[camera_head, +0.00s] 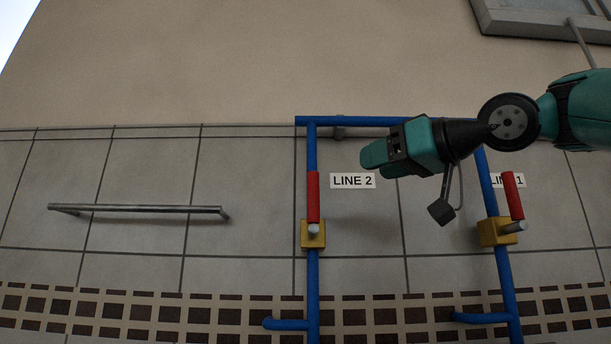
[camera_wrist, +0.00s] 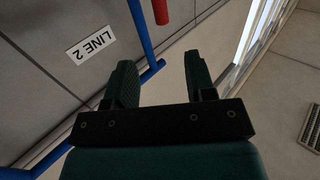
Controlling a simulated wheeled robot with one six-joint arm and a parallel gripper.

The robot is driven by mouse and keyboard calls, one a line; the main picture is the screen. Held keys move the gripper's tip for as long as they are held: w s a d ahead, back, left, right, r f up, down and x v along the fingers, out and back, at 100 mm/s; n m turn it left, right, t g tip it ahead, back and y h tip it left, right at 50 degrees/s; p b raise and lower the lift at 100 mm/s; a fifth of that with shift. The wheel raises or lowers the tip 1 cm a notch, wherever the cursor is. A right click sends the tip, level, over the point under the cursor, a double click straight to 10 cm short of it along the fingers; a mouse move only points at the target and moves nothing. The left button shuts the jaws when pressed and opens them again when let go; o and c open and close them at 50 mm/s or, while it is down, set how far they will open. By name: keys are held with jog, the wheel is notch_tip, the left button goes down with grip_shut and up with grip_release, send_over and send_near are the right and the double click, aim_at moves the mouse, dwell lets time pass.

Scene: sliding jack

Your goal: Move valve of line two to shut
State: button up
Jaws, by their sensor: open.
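The line 2 valve has a red handle (camera_head: 313,197) that stands upright, along the blue pipe, above a yellow block (camera_head: 314,241). A grey pivot shows at its lower end. The "LINE 2" label (camera_head: 352,181) is on the wall just right of it. My gripper (camera_head: 374,161) is open and empty, up and to the right of this handle and apart from it, pointing left. In the wrist view, the open fingers (camera_wrist: 160,62) have nothing between them. The end of a red handle (camera_wrist: 160,10) shows at the top edge there, near the line 2 pipe and the label (camera_wrist: 90,43).
The line 1 valve, with a red handle (camera_head: 512,195) pointing up, is on the right below my arm. A blue pipe (camera_head: 365,121) joins both lines at the top. A grey rail (camera_head: 140,209) is on the left wall. The wall between rail and line 2 is clear.

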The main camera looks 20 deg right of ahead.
aim_at(317, 182)
jog(key=p+x, duration=0.6)
jog(key=x, duration=1)
jog(key=shift+w+a+f+p, duration=0.15)
jog(key=shift+w+a+p, duration=0.1)
jog(key=shift+w+p, duration=0.2)
grip_shut()
